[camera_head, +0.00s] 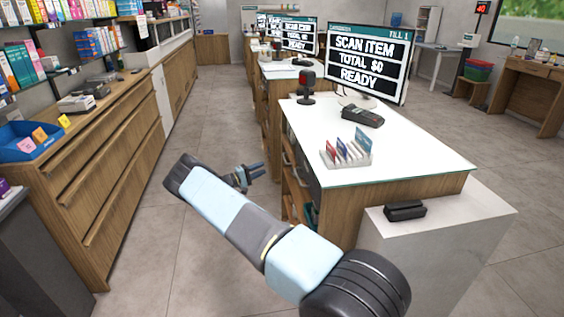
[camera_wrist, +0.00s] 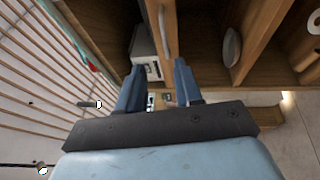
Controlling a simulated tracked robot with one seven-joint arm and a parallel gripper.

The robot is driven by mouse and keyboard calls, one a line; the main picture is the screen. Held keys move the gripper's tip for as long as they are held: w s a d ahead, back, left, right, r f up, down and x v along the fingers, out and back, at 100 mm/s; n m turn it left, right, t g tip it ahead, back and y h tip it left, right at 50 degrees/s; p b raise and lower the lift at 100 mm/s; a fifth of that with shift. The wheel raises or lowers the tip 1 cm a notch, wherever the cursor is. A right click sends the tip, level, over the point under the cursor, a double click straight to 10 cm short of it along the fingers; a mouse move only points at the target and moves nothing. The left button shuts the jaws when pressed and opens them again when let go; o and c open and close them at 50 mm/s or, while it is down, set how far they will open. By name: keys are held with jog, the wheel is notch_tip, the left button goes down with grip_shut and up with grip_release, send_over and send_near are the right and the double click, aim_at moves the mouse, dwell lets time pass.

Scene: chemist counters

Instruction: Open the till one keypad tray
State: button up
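The till one screen (camera_head: 367,62) stands on the white-topped wooden counter (camera_head: 425,160). The counter's left side has open compartments and a pale curved handle-like part (camera_head: 287,158) under the top; I cannot tell for certain that this is the keypad tray. My gripper (camera_head: 262,170) is beside that left side, apart from it as far as I can see. In the wrist view, my gripper (camera_wrist: 157,85) is open and empty, with two blue fingers spread. A pale upright bar (camera_wrist: 163,32) on a wooden edge shows beyond the fingers, next to a grey box (camera_wrist: 145,50).
A card reader (camera_head: 362,116), a red-topped scanner (camera_head: 306,86) and a card rack (camera_head: 347,151) are on the counter. A black device (camera_head: 405,211) lies on the grey stand at front right. Wooden drawers (camera_head: 105,170) line the left; the aisle floor (camera_head: 215,115) between is clear.

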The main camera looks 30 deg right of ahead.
jog(key=f+t, duration=0.1)
jog(key=f, duration=0.1)
send_near(290, 157)
jog(key=shift+n, duration=0.3)
jog(key=d, duration=0.3)
jog(key=w+d, duration=0.1)
jog(key=d, duration=0.1)
jog(key=shift+w+d+r, duration=0.1)
jog(key=shift+r, duration=0.25)
grip_shut()
jog(key=shift+f, duration=0.2)
dwell(0.9)
